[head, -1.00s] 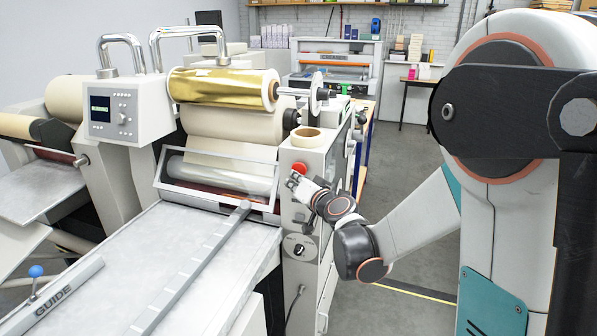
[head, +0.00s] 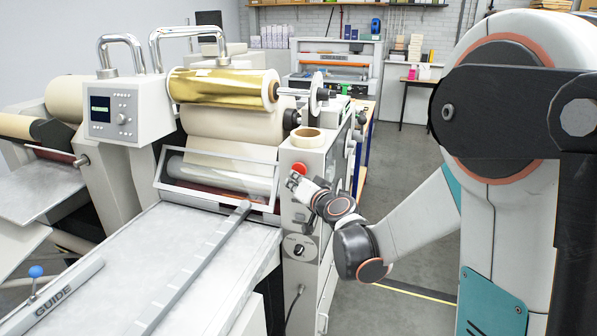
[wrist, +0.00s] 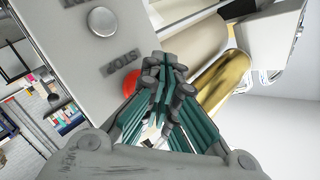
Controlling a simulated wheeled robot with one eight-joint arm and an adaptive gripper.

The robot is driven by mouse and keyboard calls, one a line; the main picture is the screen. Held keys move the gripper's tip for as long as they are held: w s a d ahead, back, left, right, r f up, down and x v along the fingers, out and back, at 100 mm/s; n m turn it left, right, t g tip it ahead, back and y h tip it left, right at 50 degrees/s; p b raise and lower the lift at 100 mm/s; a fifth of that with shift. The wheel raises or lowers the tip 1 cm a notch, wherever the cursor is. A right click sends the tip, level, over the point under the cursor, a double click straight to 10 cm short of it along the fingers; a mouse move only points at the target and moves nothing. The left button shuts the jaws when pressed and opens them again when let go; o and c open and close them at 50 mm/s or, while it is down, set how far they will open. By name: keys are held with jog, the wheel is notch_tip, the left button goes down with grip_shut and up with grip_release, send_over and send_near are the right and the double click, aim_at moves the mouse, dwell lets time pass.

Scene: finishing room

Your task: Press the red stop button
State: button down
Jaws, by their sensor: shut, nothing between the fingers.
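The red stop button (head: 299,168) is a round red knob on the upper front of the laminator's grey side panel. In the wrist view the button (wrist: 130,82) is partly hidden behind my finger, beside the "STOP" lettering, which appears upside down. My gripper (head: 293,181) is shut and empty. Its tips sit just below the button in the head view. In the wrist view my gripper's fingertips (wrist: 166,68) are together, just right of the button. I cannot tell whether they touch the button or the panel.
A silver round button (wrist: 102,21) is on the same panel. A rotary switch (head: 299,249) sits lower down. A tape roll (head: 307,138) lies on top of the side housing. The feed table (head: 190,265) and clear guard (head: 218,175) are to the left. Open floor lies to the right.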

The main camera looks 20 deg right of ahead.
jog(key=shift+w+d, duration=0.1)
jog(key=shift+w, duration=0.1)
jog(key=shift+w+d, duration=0.15)
jog(key=shift+w+d, duration=0.25)
jog(key=shift+w, duration=0.1)
dwell(1.0)
jog(key=shift+s+a, duration=0.15)
jog(key=shift+s+a+b, duration=0.3)
jog(key=shift+s+a, duration=0.05)
jog(key=shift+s, duration=0.2)
dwell(0.4)
jog(key=shift+s+a, duration=0.75)
jog(key=shift+s, duration=0.25)
jog(key=shift+s+a, duration=0.7)
jog(key=shift+s, duration=0.3)
